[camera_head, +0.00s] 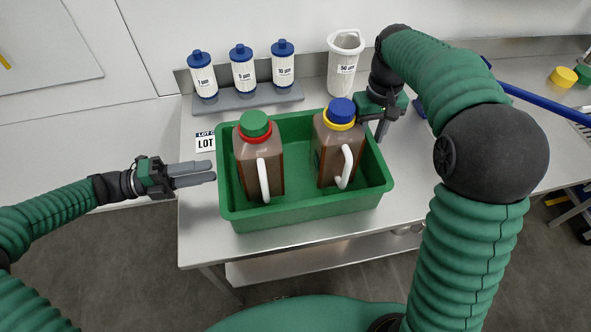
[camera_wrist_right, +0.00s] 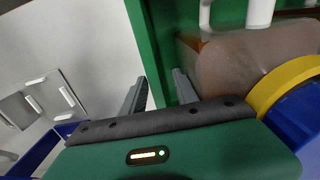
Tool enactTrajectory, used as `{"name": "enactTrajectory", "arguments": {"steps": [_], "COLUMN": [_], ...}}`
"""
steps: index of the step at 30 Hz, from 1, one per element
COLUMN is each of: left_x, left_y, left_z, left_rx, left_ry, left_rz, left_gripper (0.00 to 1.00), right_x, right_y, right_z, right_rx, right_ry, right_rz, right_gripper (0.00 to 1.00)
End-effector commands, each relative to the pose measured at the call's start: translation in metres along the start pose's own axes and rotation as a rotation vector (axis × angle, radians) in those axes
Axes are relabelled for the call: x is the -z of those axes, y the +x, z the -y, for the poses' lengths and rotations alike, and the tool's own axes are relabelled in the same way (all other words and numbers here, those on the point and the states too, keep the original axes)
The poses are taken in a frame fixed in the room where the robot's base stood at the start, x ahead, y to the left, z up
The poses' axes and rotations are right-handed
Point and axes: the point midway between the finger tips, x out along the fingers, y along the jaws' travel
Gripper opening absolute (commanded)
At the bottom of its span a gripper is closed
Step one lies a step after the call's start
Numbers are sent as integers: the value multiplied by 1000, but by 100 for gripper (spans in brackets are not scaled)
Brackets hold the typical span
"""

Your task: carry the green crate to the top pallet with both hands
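The green crate (camera_head: 300,213) stands on the grey table and holds two brown jugs with white handles. One jug (camera_head: 259,165) has a green cap and red collar; the other (camera_head: 334,155) has a blue cap and yellow collar. My left gripper (camera_head: 214,171) is left of the crate, fingers apart and empty, tips close to the left wall; whether they touch is unclear. My right gripper (camera_head: 382,130) is at the crate's back right. In the right wrist view its fingers (camera_wrist_right: 160,85) are apart, one on each side of the crate's green wall (camera_wrist_right: 161,45).
A grey rack (camera_head: 250,100) with several blue-capped filter cartridges stands behind the crate. A white mesh filter basket (camera_head: 344,65) is at the back. A LOT label (camera_head: 206,142) lies left of the crate. Bare table (camera_head: 408,175) shows to the right. A yellow object (camera_head: 563,76) sits far right.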

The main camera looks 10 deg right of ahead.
Motion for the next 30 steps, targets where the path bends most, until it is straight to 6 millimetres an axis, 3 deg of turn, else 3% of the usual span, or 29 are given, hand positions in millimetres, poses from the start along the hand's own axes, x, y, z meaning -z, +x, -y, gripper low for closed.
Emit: {"name": "enactTrajectory", "arguments": {"steps": [4, 11, 17, 20, 30], "left_x": [0, 0, 1, 0, 0], "left_y": [10, 9, 9, 8, 9], "left_z": [1, 1, 1, 0, -1], "left_rx": [-4, -2, -1, -2, -4], "left_ry": [1, 0, 0, 0, -1], "left_rz": [-3, -3, -3, -3, -3], "left_gripper": [31, 29, 3, 0, 0], "right_x": [-1, -1, -1, -1, 0], "right_y": [8, 8, 7, 7, 7], "right_z": [-2, -1, 0, 0, 1], "right_rx": [5, 4, 3, 4, 6], "right_ry": [0, 0, 0, 0, -2], "right_rz": [4, 3, 3, 3, 3], "right_gripper": [42, 40, 14, 1, 0]}}
